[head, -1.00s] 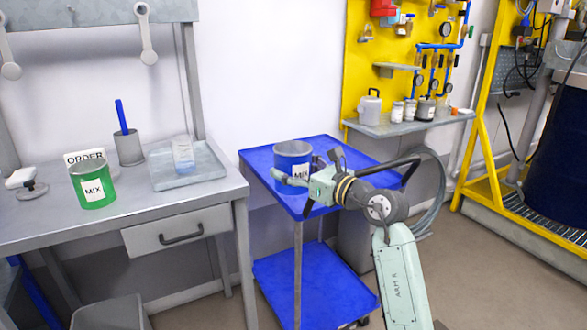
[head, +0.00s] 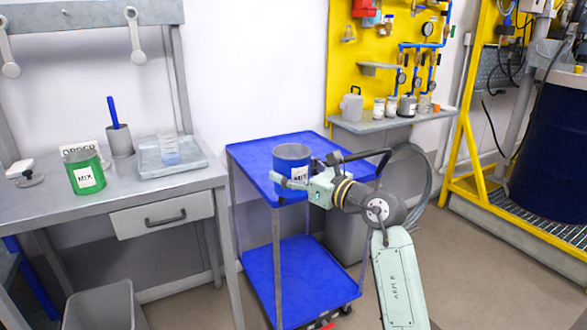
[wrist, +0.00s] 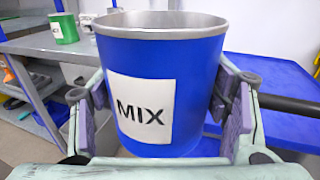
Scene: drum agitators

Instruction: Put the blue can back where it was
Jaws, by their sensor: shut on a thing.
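The blue can (head: 291,178), with a white MIX label and an open grey rim, is at the blue cart (head: 254,150). My gripper (head: 298,184) is shut on it, reaching in from the right. In the wrist view the blue can (wrist: 190,70) stands upright between the two fingers of my gripper (wrist: 165,110). A green MIX can (head: 84,172) stands on the grey workbench (head: 130,202), beside the ORDER sign (head: 78,151).
The workbench also holds a clear tray (head: 190,165) with a beaker and a grey cup (head: 121,141) with a blue stick. A shelf (head: 390,122) with several jars is behind the cart. A blue drum (head: 545,135) stands at the right behind a yellow frame.

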